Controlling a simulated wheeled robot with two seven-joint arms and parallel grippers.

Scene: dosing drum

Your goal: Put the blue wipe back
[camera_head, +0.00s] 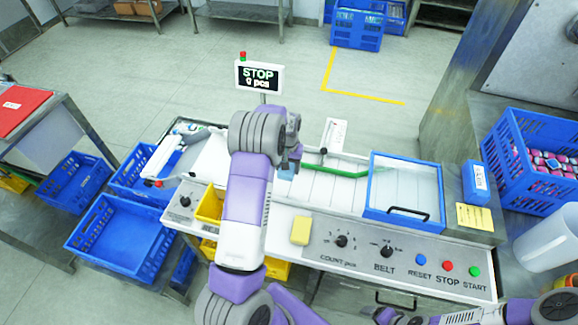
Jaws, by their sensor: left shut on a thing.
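My left gripper (293,155) is over the belt left of the middle, partly hidden by its own wrist. It is shut on a small light-blue piece, the blue wipe (286,174), of which only the lower part shows just under the jaws. I cannot tell whether the wipe touches the belt surface. A small blue box (476,184) with a white label stands at the right end of the machine; its label is too small to read. My right gripper is not in view; only parts of my arms show along the bottom edge.
A yellow block (301,230) lies on the control panel (360,250), beside knobs and buttons. A blue-framed clear cover (403,190) with a black handle stands over the belt (335,190). A green bar (336,170) crosses the belt. A STOP display (259,77) stands behind. Blue crates (122,238) are left.

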